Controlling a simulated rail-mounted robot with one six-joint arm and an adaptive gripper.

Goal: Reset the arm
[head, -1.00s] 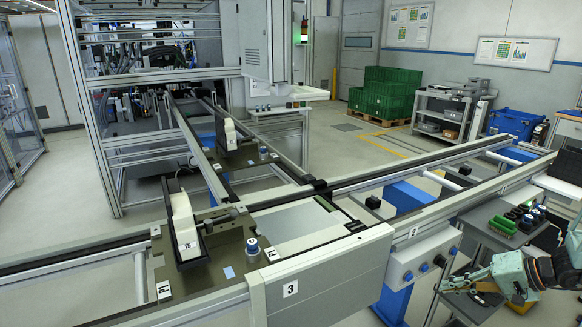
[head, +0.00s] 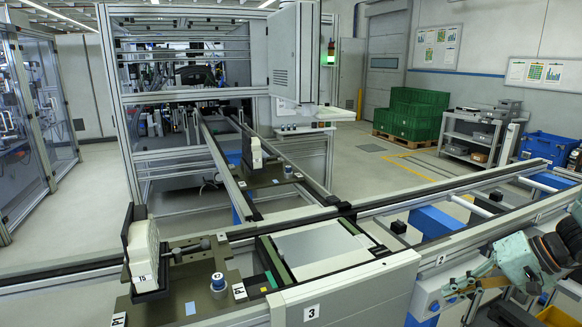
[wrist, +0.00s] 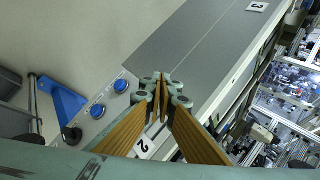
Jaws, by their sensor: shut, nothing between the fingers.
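My gripper (wrist: 161,92) is in the middle of the wrist view. Its tan fingers with green knuckles come together at the tips, shut with nothing between them. Below it in the wrist view lies the grey conveyor housing (wrist: 195,50), with blue buttons (wrist: 121,86) on a panel to the left.
A pallet (head: 180,309) on the line at the front left carries a white block (head: 144,250) in a black holder and a blue-and-white cylinder (head: 218,284). A second white block (head: 256,153) stands farther back. Green crates (head: 408,113) and a grey trolley (head: 470,138) stand behind.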

